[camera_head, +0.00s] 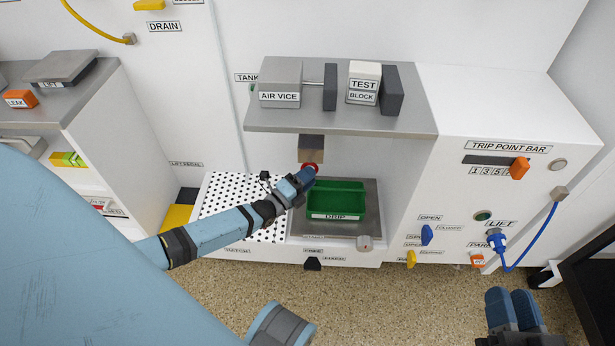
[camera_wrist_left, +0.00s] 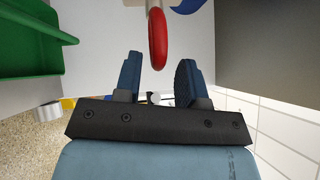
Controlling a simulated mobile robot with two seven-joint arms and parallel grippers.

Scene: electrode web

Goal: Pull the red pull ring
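The red pull ring (camera_head: 311,168) hangs below the grey block under the shelf, above the green drip tray. In the left wrist view the red ring (camera_wrist_left: 157,38) is seen nearly edge-on, its lower end between the two blue fingertips. My left gripper (camera_wrist_left: 158,62) is open, with a visible gap on both sides of the ring. In the head view my left gripper (camera_head: 304,175) reaches up to the ring from the lower left and partly hides it. My right gripper (camera_head: 513,308) is at the lower right, away from the ring; its fingers lie side by side with no clear gap.
The green drip tray (camera_head: 336,214) sits close below the ring; its edge shows in the left wrist view (camera_wrist_left: 30,42). The metal shelf (camera_head: 400,122) overhangs it, carrying the air vice (camera_head: 280,80) and test block (camera_head: 363,82). A perforated white plate (camera_head: 222,205) lies to the left.

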